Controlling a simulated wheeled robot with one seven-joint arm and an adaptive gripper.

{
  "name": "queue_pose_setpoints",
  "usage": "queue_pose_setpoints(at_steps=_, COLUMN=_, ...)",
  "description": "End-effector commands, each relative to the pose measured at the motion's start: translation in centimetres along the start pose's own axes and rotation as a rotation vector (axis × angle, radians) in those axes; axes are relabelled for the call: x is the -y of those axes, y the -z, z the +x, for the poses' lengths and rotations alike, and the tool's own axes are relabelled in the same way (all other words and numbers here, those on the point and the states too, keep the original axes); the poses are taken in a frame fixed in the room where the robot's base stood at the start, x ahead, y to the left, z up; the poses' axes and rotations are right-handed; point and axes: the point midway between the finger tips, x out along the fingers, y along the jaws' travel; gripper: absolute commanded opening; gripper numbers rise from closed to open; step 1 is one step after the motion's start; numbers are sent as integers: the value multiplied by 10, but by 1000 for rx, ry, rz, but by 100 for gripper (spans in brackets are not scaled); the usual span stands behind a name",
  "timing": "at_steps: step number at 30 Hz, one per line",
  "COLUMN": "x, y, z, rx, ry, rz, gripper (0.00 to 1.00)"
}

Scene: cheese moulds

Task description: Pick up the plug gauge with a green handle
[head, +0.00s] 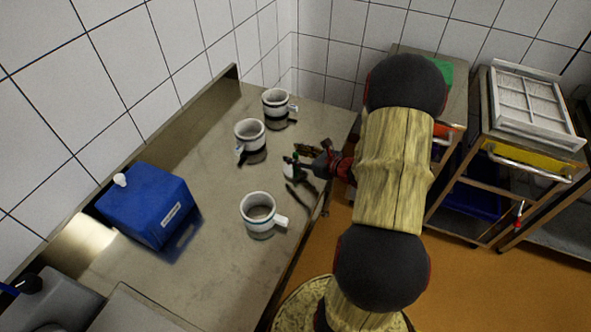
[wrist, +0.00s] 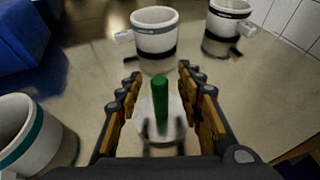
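The plug gauge's green handle (wrist: 160,98) points up between my fingers in the wrist view. A pale rounded shape sits around its lower end; I cannot tell whether it is part of the gauge. In the head view only a small green bit (head: 289,159) of it shows beside my fingers. My gripper (wrist: 158,92) is open, with one finger on each side of the handle and a visible gap to both. In the head view my gripper (head: 304,170) is low over the metal table, near its right edge.
A blue canister (head: 148,205) stands on the metal table (head: 205,235) by the wall. Trolleys (head: 490,165) stand at the right.

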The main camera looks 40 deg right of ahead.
Motion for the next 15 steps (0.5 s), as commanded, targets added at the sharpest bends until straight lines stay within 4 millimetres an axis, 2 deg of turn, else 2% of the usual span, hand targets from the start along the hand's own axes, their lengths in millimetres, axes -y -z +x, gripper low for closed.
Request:
queue_pose_setpoints(at_steps=8, x=0, y=0, z=3, rx=0, ry=0, rz=0, gripper=37)
queue_pose_setpoints(at_steps=15, x=0, y=0, z=3, rx=0, ry=0, rz=-1, gripper=24)
